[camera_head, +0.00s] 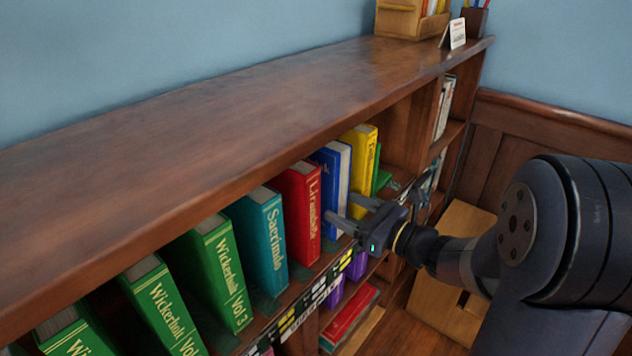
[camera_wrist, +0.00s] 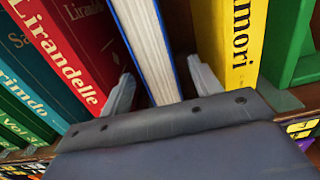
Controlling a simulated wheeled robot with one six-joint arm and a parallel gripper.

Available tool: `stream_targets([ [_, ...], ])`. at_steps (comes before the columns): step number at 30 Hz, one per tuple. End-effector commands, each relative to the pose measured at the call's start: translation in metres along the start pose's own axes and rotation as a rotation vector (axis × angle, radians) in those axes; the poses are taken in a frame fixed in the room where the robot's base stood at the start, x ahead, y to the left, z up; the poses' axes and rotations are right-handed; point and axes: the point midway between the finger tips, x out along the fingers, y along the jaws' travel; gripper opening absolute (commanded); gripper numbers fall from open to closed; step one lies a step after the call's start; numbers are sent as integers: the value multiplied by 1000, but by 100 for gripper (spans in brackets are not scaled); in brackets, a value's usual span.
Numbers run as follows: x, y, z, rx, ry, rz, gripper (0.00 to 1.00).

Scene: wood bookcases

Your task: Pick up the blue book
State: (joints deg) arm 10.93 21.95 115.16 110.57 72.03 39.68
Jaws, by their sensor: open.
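The blue book (camera_head: 333,182) stands on the upper shelf between the red "Lirandelle" book (camera_head: 302,208) and a yellow book (camera_head: 361,172). In the wrist view the blue book (camera_wrist: 150,48) shows its pale page edges towards me and stands upright between my two fingers. My gripper (camera_head: 349,208) is in front of it, open, one finger to the left and one to the right of the book. In the wrist view the gripper (camera_wrist: 163,85) shows a gap on both sides of the book. The far ends of the fingers are partly hidden.
Teal (camera_head: 262,241) and green (camera_head: 213,272) books stand to the left. The shelf top (camera_head: 200,125) overhangs the row. A wooden box (camera_head: 410,18) and a small sign (camera_head: 457,33) stand on top at the far end. A red book (camera_head: 347,312) lies lower down.

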Motion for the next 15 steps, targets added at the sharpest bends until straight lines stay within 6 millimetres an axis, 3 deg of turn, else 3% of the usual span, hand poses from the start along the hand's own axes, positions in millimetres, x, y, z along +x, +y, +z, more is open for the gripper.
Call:
stream_targets([
  [8,20,1,0,-2,1,2,60],
  [15,54,2,0,-2,1,4,60],
])
